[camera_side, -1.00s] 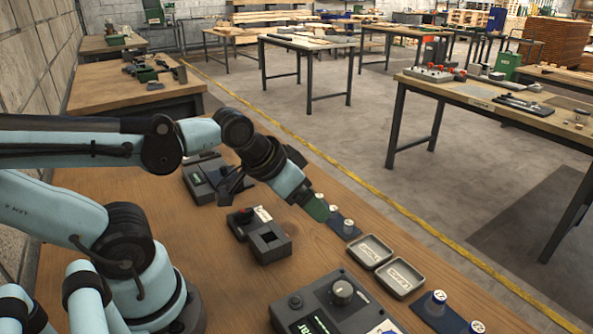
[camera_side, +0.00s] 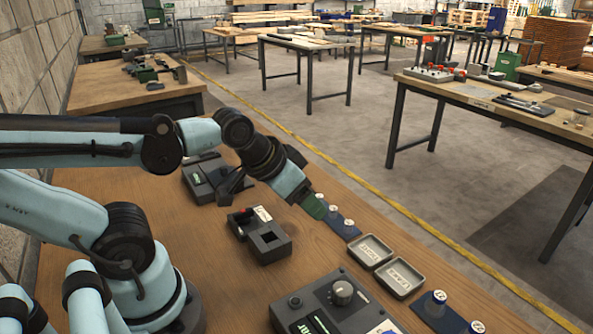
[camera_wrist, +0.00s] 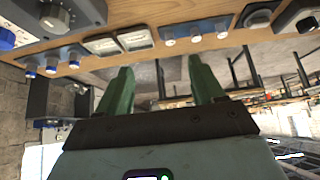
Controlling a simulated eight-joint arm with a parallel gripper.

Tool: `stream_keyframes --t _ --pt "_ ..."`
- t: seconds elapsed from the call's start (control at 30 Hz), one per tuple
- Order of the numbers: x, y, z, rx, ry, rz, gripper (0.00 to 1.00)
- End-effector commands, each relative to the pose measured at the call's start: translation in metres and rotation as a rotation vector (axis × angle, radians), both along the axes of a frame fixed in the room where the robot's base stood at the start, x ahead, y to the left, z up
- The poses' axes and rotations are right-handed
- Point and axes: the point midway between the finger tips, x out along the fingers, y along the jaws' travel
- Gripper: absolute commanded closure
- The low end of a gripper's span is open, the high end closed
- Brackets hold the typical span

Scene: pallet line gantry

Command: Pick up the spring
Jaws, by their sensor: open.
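I cannot make out a spring in either view; it may be hidden or too small to tell. My gripper (camera_side: 316,207) hangs above the far edge of the wooden bench, in front of a blue strip (camera_side: 350,233) with white-capped pegs. In the wrist view my gripper (camera_wrist: 160,65) shows two green fingers spread apart with nothing between them. Two shallow grey trays with labels lie nearby, the left tray (camera_side: 388,244) and the right tray (camera_side: 419,277); I see no spring in them.
A dark block with a square opening (camera_side: 270,257) sits on the bench left of the trays. A dark box with a knob (camera_side: 297,318) is at the front. A second blue strip (camera_side: 433,314) holds more pegs. Bare wood (camera_side: 330,262) lies between the block and trays.

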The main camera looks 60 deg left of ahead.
Motion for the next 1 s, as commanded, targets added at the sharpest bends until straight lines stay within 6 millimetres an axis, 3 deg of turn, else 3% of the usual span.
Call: stream_keyframes --t 0.1,0.47,0.73,1.0 --pt "0.000 0.000 0.000 0.000 0.000 0.000 0.47" --pt "0.005 0.000 0.004 -0.014 0.020 0.022 0.47" --pt "0.040 0.004 0.022 -0.114 0.179 0.204 0.47" --pt "0.086 0.008 0.023 -0.200 0.363 0.442 0.47"
